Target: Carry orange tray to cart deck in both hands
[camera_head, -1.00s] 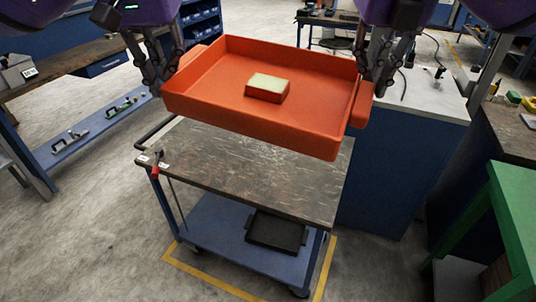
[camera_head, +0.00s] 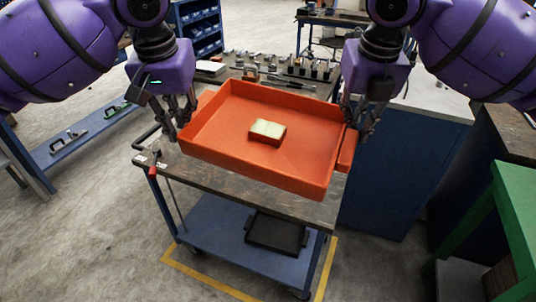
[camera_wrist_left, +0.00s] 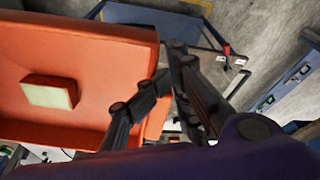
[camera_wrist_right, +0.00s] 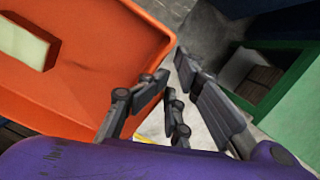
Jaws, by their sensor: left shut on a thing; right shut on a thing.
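The orange tray (camera_head: 245,165) is over the cart deck (camera_head: 170,160) in the head view, its near corner tilted toward me. I cannot tell whether its underside touches the deck. A small block (camera_head: 267,132) with a cream top and orange-brown sides lies inside the tray. My left gripper (camera_head: 181,130) is shut on the tray's left side; the left wrist view shows its fingers at the tray's edge (camera_wrist_left: 150,120). My right gripper (camera_head: 357,130) is shut on the tray's right handle (camera_head: 347,152); the right wrist view shows its fingers by the tray wall (camera_wrist_right: 135,60).
The cart's lower shelf (camera_head: 215,230) holds a black tray (camera_head: 276,233). Several small tools and parts (camera_head: 290,70) stand on the surface behind the orange tray. A blue cabinet (camera_head: 385,170) and a green table (camera_head: 510,200) stand to the right.

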